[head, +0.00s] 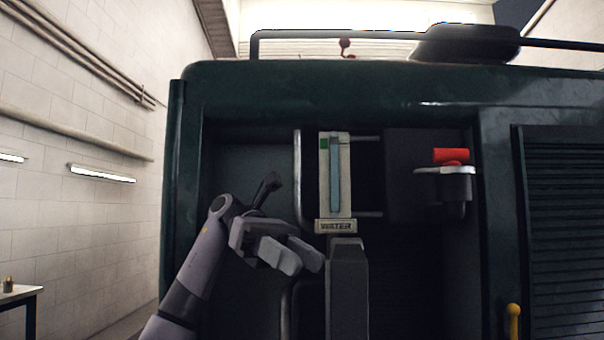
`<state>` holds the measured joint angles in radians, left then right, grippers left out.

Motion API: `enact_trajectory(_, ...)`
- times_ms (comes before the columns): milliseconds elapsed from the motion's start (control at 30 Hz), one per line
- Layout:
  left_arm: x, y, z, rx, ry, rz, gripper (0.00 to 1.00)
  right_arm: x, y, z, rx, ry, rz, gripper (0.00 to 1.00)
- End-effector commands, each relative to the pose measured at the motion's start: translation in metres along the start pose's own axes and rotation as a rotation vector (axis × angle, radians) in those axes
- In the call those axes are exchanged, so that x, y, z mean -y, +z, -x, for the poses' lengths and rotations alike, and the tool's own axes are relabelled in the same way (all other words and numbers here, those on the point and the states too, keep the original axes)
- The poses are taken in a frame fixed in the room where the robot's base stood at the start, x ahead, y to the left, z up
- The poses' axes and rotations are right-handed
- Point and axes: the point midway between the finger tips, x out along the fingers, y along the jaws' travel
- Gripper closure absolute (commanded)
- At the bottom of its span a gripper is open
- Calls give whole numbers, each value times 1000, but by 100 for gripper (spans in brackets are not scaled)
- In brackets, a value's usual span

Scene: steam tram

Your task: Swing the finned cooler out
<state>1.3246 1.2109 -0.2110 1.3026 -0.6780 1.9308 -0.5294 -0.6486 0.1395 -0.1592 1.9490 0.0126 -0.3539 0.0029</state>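My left gripper (301,262) reaches in from the lower left, in front of the open recess of a dark green tram body (330,85). Its two grey fingers lie close together, and I cannot tell how far apart they are. I see nothing held between them. A grey upright block (347,290) stands just right of the fingertips; I cannot tell whether they touch. I cannot clearly pick out the finned cooler; the lower right of the recess is dark with faint ribbing (405,275). My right gripper is not in view.
A water gauge (336,178) with a WATER plate (335,226) and pale pipe (298,175) is above the gripper. A louvred panel (565,220) and yellow handle (513,318) are further right. A small table (18,294) stands far left.

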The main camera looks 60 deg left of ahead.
Motion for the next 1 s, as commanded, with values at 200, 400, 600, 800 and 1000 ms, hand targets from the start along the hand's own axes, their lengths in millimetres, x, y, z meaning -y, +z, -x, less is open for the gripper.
enact_trajectory(200, 11, 87, 17, 322, 5, -73, 77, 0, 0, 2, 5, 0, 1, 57)
enact_trajectory(400, 10, 100, 21, 320, 2, -68, 77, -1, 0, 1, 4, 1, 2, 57)
enact_trajectory(600, 10, 109, 22, 316, 2, -63, 77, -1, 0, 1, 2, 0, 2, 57)
enact_trajectory(800, 10, 111, 22, 313, 2, -61, 77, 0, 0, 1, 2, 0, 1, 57)
enact_trajectory(1000, 10, 110, 22, 313, 2, -60, 74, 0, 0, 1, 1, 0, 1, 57)
